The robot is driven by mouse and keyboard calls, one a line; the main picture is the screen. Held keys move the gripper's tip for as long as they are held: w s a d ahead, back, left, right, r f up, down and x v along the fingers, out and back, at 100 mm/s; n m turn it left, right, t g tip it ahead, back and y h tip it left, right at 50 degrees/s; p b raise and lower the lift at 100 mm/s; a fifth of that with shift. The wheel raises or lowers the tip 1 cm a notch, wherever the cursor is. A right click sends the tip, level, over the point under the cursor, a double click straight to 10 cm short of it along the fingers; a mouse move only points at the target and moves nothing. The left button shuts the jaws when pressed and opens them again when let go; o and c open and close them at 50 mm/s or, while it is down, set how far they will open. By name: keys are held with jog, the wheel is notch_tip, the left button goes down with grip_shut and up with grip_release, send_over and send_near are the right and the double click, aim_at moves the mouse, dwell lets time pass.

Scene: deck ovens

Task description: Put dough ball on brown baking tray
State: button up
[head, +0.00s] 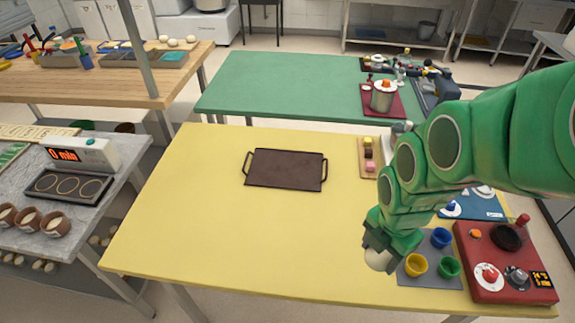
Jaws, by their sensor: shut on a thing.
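The brown baking tray (286,169) lies flat on the yellow table (190,220), left of centre, with a handle at each end. Its surface looks bare. My gripper (380,262) is at the table's front right, to the right of and nearer than the tray. It is shut on a pale dough ball (378,258), which shows below the fingers. The upper part of the ball is hidden by my gripper. I cannot tell how high the ball is above the table.
Yellow, blue and green cups (416,265) stand on a grey mat beside my gripper. A red panel (505,262) with knobs is at the right. A small board (369,158) with colored pieces lies right of the tray. The table between gripper and tray is clear.

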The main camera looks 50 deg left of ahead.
jog(key=w+a, duration=0.5)
jog(key=a, duration=0.3)
send_over(286, 168)
jog(key=shift+n, duration=0.4)
jog(key=shift+s+d+f, duration=0.1)
jog(key=shift+f, duration=2.45)
jog(key=shift+s+d+f, duration=0.1)
jog(key=shift+f, duration=2.4)
jog(key=shift+w+a+f, duration=0.15)
jog(key=shift+a+f, duration=0.05)
jog(key=shift+f, duration=0.15)
jog(key=shift+d+f, duration=0.1)
jog(key=shift+f, duration=1.4)
